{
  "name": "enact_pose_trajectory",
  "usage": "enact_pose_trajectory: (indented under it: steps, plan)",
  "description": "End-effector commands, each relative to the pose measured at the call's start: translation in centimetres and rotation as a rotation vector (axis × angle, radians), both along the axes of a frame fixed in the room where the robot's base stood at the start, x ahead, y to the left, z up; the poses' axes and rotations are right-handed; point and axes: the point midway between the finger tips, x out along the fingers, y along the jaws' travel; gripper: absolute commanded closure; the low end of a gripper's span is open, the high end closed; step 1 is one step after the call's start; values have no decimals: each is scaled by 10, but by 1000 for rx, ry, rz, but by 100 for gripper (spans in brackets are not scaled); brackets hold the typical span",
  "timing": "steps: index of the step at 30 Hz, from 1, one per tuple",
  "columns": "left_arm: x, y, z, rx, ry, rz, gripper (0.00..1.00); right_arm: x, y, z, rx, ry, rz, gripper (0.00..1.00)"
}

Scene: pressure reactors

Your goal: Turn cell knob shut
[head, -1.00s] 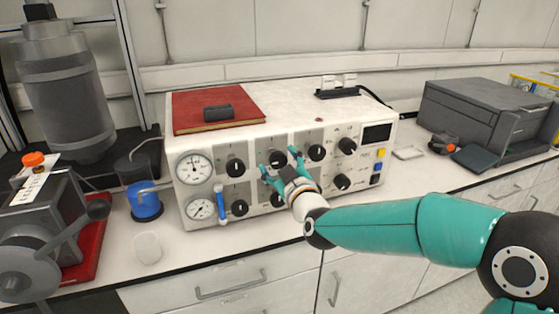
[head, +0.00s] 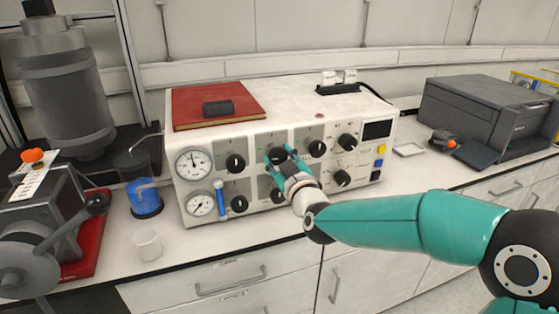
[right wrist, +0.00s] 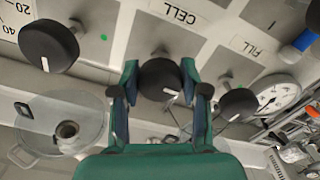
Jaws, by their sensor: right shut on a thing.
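The white control panel (head: 300,185) has several black knobs in two rows. In the right wrist view the black cell knob (right wrist: 160,78) is under the CELL label (right wrist: 180,12). My right gripper (right wrist: 159,95) has its two green fingers on either side of this knob and is shut on it. The white mark on the knob shows at its lower right edge. In the head view my right gripper (head: 278,157) is at the upper middle knob and partly hides it. My left gripper is not in view.
The knob by the FILL label (right wrist: 237,103) is close to one finger; another knob (right wrist: 50,46) is on the other side. A red book (head: 215,105) lies on the panel's top.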

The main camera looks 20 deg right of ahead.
Motion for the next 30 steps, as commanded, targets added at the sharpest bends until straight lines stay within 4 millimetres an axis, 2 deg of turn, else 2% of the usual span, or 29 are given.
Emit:
enact_pose_trajectory:
  steps: [11, 30]
  plan:
    - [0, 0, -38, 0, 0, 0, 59, 0, 2, -5, 246, 6, 3, 90]
    - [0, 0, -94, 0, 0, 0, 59, 0, 3, -4, 854, 30, 2, 90]
